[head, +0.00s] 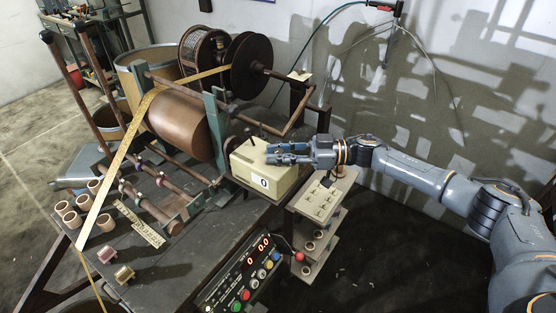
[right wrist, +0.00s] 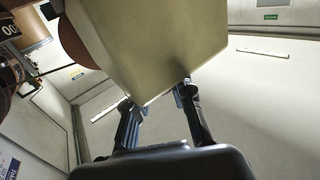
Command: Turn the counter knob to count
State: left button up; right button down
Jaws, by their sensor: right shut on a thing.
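The beige counter box (head: 262,172) stands on the machine's bench, with a small white display reading 0 on its front. My right gripper (head: 270,154) comes in from the right and lies at the box's upper right side. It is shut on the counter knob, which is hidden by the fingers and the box. In the right wrist view the box (right wrist: 155,45) fills the top middle, and the two fingers of the gripper (right wrist: 156,97) reach its lower edge, some way apart. My left gripper is not in view.
A control panel (head: 245,275) with red digits and coloured buttons is in front. A beige stand (head: 320,200) is below my right arm. The winding machine with its brown drum (head: 180,122) and yellow tape (head: 125,145) is to the left. Several tan rings lie at the left.

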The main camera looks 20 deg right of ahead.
jog(key=shift+f+n+g+b, duration=0.1)
jog(key=shift+n+g+b, duration=0.9)
jog(key=shift+g, duration=0.4)
jog(key=shift+y, duration=0.3)
jog(key=c, duration=1.1)
grip_release()
jog(key=shift+c, duration=0.2)
jog(key=s+d, duration=0.1)
jog(key=d, duration=1.1)
jog(key=shift+s, duration=0.15)
